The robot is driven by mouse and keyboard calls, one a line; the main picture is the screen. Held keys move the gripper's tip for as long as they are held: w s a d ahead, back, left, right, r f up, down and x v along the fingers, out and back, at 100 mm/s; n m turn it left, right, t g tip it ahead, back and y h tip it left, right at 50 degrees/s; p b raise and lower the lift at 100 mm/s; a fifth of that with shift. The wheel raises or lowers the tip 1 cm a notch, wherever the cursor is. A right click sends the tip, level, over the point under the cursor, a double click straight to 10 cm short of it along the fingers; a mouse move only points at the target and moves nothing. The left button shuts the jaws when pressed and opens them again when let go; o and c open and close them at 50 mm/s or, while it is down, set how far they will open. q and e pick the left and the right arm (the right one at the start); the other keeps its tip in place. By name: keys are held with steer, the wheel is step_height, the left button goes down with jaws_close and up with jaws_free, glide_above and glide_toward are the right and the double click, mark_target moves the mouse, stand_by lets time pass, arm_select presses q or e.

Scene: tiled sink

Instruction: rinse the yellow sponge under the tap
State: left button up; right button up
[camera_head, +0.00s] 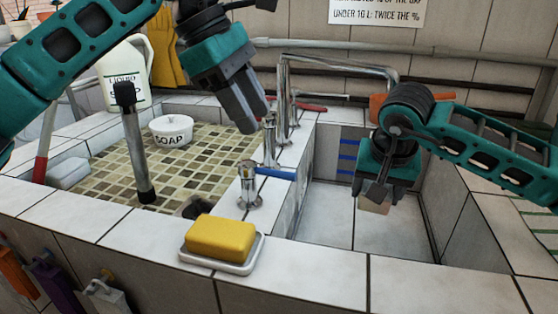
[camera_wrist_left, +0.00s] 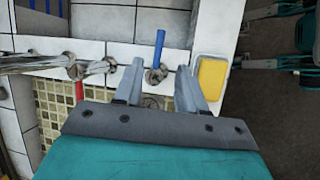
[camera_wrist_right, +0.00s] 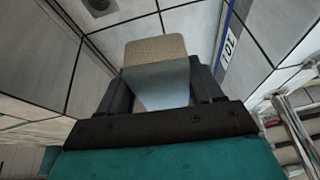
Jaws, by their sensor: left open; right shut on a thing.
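The yellow sponge (camera_head: 220,237) lies on a pale dish (camera_head: 258,262) on the front tiled ledge. In the left wrist view the yellow sponge (camera_wrist_left: 212,80) is to the right of the fingers. My left gripper (camera_head: 252,125) is open and empty, above and behind the sponge, near the tap. The metal tap (camera_head: 335,62) arches over the right basin, with a blue handle (camera_head: 275,173) and a red handle (camera_head: 312,107). My right gripper (camera_head: 377,195) is low in the right basin, shut on a tan-ended block (camera_wrist_right: 155,50). The fingers hide part of the block.
The left basin has a mosaic floor and holds a white soap bowl (camera_head: 172,130). A dark upright post (camera_head: 135,150) and a liquid soap bottle (camera_head: 125,75) stand at left. Yellow gloves (camera_head: 167,48) hang behind. The front ledge right of the sponge is bare.

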mark_target(279, 173)
arm_select(q)
steer(key=x, duration=1)
steer(key=shift+s+d+f, duration=0.1)
steer(key=shift+f, duration=0.05)
jaws_close()
